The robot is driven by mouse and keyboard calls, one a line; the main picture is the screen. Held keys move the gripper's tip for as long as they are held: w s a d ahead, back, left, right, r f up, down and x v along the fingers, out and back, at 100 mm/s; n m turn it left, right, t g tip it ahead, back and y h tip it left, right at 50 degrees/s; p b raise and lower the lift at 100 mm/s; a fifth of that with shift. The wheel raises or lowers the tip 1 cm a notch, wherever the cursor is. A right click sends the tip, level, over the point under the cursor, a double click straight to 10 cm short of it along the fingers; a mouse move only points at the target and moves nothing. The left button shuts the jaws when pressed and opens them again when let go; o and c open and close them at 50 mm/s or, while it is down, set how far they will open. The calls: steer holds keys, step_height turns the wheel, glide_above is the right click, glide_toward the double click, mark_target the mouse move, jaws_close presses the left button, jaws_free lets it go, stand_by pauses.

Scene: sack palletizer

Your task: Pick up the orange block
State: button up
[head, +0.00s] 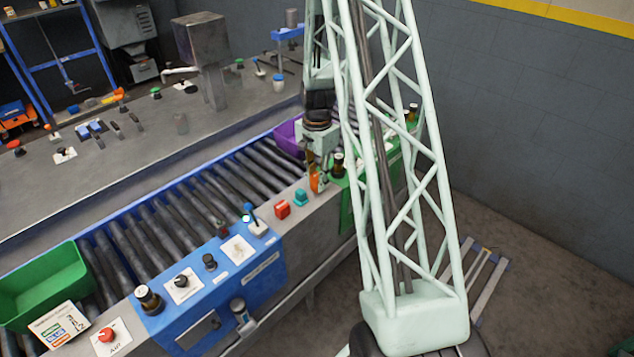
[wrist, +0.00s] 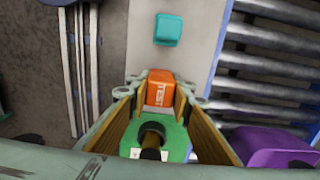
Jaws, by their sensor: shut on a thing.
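The orange block (wrist: 160,88) with white lettering sits between the fingertips in the wrist view. In the head view only a small bit of orange (head: 315,184) shows at the gripper's lower end. My gripper (wrist: 159,92) has a finger on each side of the block and is shut on it. In the head view my gripper (head: 319,172) is low over the grey ledge beside the rollers, partly behind my pale lattice arm. I cannot tell whether the block touches the ledge.
A teal block (head: 300,197), also in the wrist view (wrist: 167,29), and a red block (head: 283,209) stand close by on the ledge. A green panel (wrist: 172,133) with a dark button lies below the fingers. A purple bin (head: 289,135) is on the rollers.

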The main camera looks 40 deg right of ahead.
steer(key=shift+r, duration=0.15)
steer(key=shift+r, duration=1.5)
steer(key=shift+s+a+r, duration=0.1)
steer(key=shift+r, duration=0.05)
steer(key=s+a+r, duration=0.1)
steer(key=s+a, duration=0.7)
steer(key=s, duration=0.5)
steer(key=shift+a+r+p, duration=0.2)
steer(key=shift+a+p, duration=0.1)
steer(key=shift+p, duration=0.1)
